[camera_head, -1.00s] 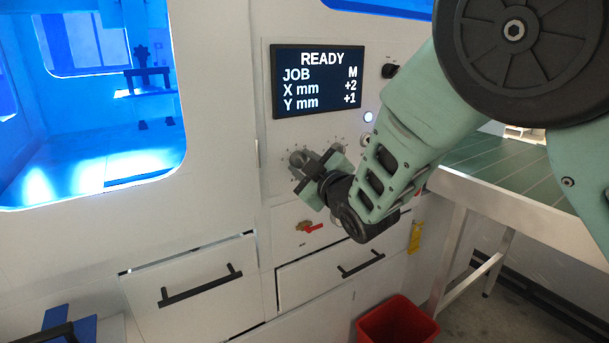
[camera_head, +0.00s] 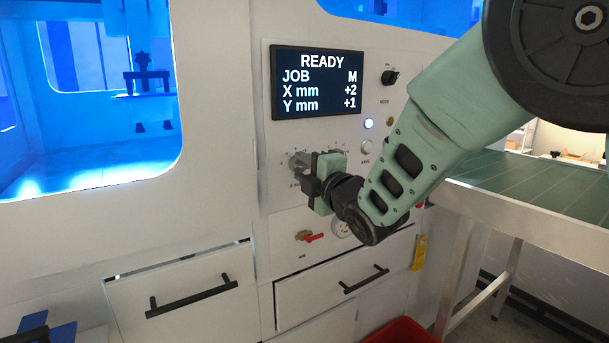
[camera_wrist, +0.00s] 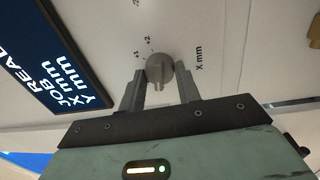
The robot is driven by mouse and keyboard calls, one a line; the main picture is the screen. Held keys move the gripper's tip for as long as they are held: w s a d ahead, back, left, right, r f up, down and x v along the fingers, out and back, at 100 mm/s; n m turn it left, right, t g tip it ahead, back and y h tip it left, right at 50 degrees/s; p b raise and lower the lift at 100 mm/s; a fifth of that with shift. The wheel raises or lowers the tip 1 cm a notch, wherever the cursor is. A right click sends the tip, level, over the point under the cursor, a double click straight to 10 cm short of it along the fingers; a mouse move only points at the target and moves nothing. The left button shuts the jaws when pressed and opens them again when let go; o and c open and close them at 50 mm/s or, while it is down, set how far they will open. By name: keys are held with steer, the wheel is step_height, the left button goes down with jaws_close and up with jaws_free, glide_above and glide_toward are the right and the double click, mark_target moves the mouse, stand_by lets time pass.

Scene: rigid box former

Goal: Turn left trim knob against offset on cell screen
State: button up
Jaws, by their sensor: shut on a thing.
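The cell screen (camera_head: 318,82) reads READY, JOB M, X mm +2 and Y mm +1. The left trim knob (camera_wrist: 159,68) is grey and round, with "X mm" printed beside it and scale marks around it in the wrist view. My gripper (camera_wrist: 160,82) has its two fingers on either side of this knob and is shut on it. In the head view the left knob (camera_head: 298,161) shows only in part at my gripper (camera_head: 306,176). My gripper and wrist hide most of the right-hand dial; only some of its scale marks show.
A black mode knob (camera_head: 389,77) and a lit button (camera_head: 368,123) sit right of the screen. A red-handled valve (camera_head: 312,238) and a gauge are below my gripper. Drawers with black handles (camera_head: 195,296) are lower down. A green-topped table (camera_head: 540,185) stands at right.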

steer(key=shift+n, duration=0.4)
steer(key=o, duration=1)
steer(key=shift+s, duration=0.1)
steer(key=b+v, duration=0.1)
steer(key=v, duration=1.6)
steer(key=shift+s+d, duration=0.1)
steer(key=shift+d, duration=0.05)
steer(key=shift+f, duration=0.1)
